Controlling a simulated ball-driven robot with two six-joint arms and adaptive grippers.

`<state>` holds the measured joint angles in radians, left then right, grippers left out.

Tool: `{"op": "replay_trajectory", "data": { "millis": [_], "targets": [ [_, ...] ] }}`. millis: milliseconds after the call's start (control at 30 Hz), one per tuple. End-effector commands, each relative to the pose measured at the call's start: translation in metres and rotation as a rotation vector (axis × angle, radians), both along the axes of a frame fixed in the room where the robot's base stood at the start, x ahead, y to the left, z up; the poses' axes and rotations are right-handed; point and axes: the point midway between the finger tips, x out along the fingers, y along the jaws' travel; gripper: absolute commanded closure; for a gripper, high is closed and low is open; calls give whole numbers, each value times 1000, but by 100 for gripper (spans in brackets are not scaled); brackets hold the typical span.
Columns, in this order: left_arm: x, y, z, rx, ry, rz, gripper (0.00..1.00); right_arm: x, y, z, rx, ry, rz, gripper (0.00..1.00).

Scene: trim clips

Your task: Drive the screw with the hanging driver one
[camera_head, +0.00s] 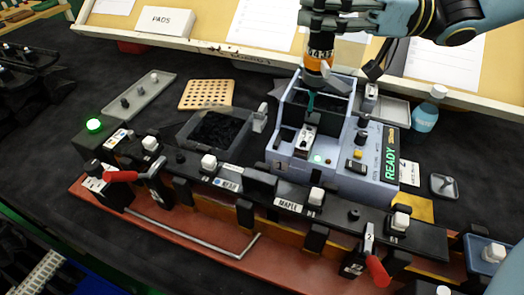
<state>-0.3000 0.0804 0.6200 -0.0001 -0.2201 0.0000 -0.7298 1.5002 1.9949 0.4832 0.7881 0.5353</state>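The hanging driver (318,62), black with an orange band and printed digits, is nearly upright at the top centre. Its thin teal bit points down over a grey-blue fixture box (345,147). My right gripper (322,20) comes in from the right, and its fingers lie across the driver's upper body, apparently shut on it. Below the bit, a small silver-and-dark part (306,138) sits at the front of the box. The screw is too small to make out, and I cannot tell whether the bit touches anything. My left gripper is not in view.
The box panel reads READY (391,158) in green. In front runs a long black rail (250,190) with white knobs and red-handled clamps (376,270). A black bin (215,128), a perforated tan board (207,94) and a grey tray (140,97) lie left. A blue bottle (425,116) stands right.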

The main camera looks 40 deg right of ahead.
Motion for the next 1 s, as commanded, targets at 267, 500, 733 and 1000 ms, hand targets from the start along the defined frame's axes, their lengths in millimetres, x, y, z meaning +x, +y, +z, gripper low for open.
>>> {"op": "replay_trajectory", "data": {
  "millis": [267, 500, 733, 1000],
  "targets": [
    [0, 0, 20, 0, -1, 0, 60, -23, 7, 7, 1, 1, 52, 100],
    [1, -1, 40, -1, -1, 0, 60, -64, 19, 8, 2, 2, 144, 100],
    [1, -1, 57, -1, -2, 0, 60, -117, 34, 7, 1, 3, 264, 100],
    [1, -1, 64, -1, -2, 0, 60, -157, 46, 5, 1, 2, 359, 100]
  ]
}}
